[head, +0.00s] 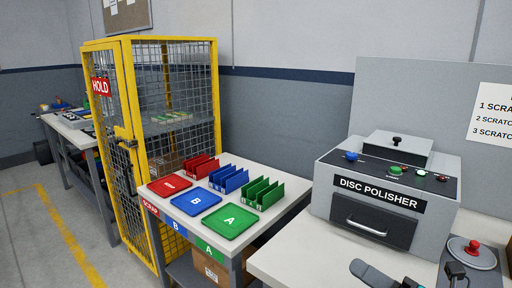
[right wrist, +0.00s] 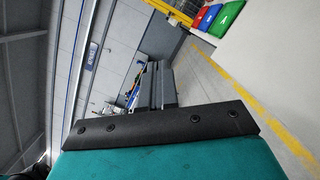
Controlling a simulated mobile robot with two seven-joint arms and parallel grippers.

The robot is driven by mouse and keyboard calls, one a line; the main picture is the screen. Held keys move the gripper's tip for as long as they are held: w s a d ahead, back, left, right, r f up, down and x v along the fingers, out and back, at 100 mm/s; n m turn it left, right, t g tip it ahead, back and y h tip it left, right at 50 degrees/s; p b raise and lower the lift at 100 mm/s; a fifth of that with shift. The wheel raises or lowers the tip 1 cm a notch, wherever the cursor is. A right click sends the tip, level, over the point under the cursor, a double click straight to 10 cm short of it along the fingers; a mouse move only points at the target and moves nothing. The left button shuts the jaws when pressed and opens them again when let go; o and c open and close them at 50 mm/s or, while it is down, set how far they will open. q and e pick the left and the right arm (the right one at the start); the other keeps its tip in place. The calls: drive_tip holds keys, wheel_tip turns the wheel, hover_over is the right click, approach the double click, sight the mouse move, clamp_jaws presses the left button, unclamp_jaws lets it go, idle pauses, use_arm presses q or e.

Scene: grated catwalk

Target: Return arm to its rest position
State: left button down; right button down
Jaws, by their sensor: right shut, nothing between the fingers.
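My right gripper (head: 370,273) shows as a dark grey shape at the bottom edge of the head view, right of centre. It is shut and empty, low in front of the disc polisher (head: 379,193), apart from its front. Most of the right arm is out of frame. My left arm and gripper are not in the head view. The right wrist view looks sideways across the room; a teal and black part fills its lower area, and no fingers can be made out there.
A white table (head: 285,182) holds red, blue and green trays (head: 229,220) and racks (head: 262,193). A yellow mesh cage (head: 129,150) stands behind it. A grey disc with a red knob (head: 472,251) sits at right. Open floor (head: 28,235) lies far left.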

drive_tip(key=s+a+f+m+g+h, duration=0.1)
drive_tip(key=s+f+m+h, duration=0.4)
drive_tip(key=f+m, duration=0.7)
drive_tip(key=s+a+f+m+g+h, duration=0.1)
drive_tip(key=s+f+m+h, duration=0.4)
drive_tip(key=f+m, duration=0.8)
drive_tip(key=s+m+g, duration=0.1)
drive_tip(key=s+m, duration=0.1)
drive_tip(key=m, duration=0.4)
drive_tip(key=shift+s+f+h, duration=0.3)
drive_tip(key=shift+s, duration=0.1)
drive_tip(key=c, duration=1.9)
unclamp_jaws()
